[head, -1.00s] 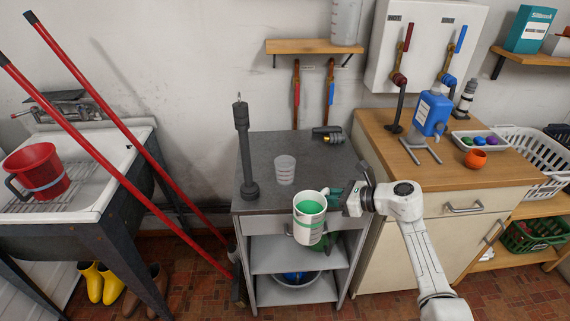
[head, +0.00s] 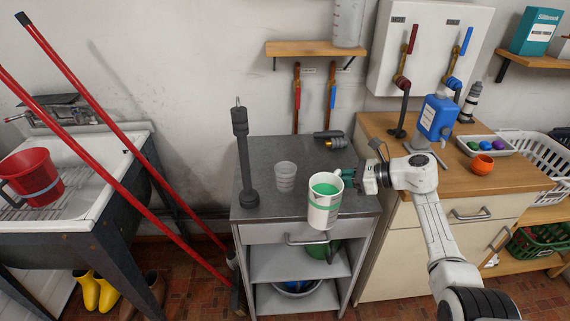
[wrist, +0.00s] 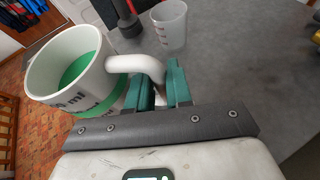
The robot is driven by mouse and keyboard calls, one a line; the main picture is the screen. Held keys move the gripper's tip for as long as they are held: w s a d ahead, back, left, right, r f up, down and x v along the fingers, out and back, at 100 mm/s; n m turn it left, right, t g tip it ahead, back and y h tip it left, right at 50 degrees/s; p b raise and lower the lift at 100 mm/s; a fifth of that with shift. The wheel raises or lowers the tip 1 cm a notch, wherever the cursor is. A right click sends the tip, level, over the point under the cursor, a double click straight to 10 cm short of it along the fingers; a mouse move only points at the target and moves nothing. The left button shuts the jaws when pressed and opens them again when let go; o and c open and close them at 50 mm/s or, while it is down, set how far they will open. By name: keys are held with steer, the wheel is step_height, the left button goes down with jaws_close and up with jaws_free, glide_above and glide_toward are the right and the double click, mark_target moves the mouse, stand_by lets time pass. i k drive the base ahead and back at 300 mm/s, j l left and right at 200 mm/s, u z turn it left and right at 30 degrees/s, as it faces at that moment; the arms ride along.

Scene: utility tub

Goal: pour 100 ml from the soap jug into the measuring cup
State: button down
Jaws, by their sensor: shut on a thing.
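The soap jug (head: 325,207) is white with a green band and holds green liquid. My gripper (head: 350,180) is shut on its handle from the right. The jug is close to upright, in front of the grey cart top's front edge. In the wrist view the jug (wrist: 75,75) is at the left, its handle between my gripper's green fingers (wrist: 165,88). The measuring cup (head: 285,176) is clear with faint markings and stands on the cart top, behind and left of the jug. It also shows in the wrist view (wrist: 170,25), apart from the jug, and looks empty.
A dark post (head: 243,160) stands on the cart left of the cup. A wooden counter (head: 400,150) with a blue container (head: 436,118) is at the right. The cart top (head: 265,150) is otherwise clear.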

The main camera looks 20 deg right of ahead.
mark_target(285, 171)
steer(key=i+l, duration=0.2)
steer(key=i, duration=0.25)
steer(key=i+l, duration=0.2)
steer(key=i, duration=0.2)
